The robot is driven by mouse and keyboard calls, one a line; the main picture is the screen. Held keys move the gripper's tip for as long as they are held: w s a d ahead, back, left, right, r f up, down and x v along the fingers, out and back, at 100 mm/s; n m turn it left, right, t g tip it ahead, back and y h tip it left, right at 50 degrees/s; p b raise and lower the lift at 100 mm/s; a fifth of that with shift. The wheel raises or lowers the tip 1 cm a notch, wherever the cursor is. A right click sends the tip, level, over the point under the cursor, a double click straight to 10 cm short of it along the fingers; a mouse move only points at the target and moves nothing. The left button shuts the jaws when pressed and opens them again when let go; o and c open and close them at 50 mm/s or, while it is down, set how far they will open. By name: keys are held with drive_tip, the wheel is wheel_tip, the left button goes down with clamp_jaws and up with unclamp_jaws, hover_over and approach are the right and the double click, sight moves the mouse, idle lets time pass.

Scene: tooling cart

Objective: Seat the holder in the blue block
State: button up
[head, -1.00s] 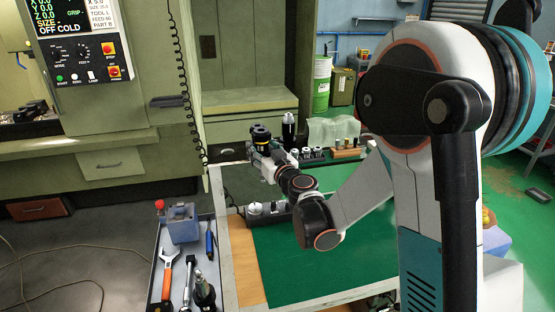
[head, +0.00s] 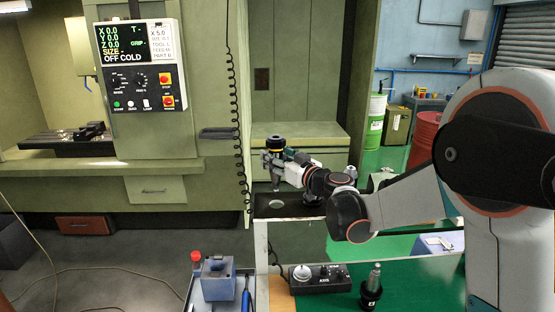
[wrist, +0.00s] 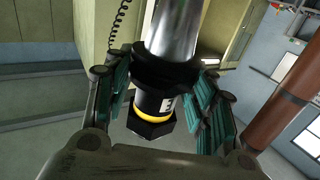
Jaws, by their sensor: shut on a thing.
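My gripper (head: 284,163) is shut on a tool holder (head: 275,143), held up in the air in front of the green machine. In the wrist view, my gripper's fingers (wrist: 155,75) sit on both sides of the holder (wrist: 154,105), which has a black body, a yellow ring and a bright steel shank. The blue block (head: 217,282) stands on the grey tray at the lower left of the head view, well below and left of my gripper. A dark round spot shows on its top; whether it is an opening is too small to tell.
A red knob (head: 196,257) and a blue-handled tool (head: 246,301) are beside the block. A control box (head: 318,279) and another upright holder (head: 371,289) stand on the green bench top. A dark shelf (head: 290,207) lies below my gripper. A coiled cable (head: 235,120) hangs to its left.

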drive_tip(key=shift+f+b, duration=4.25)
drive_tip(key=shift+f, duration=2.25)
drive_tip(key=shift+f, duration=0.25)
drive_tip(key=o, duration=1.6)
drive_tip(key=shift+s, duration=0.1)
drive_tip(key=shift+c, duration=0.2)
drive_tip(key=shift+s+d, duration=0.1)
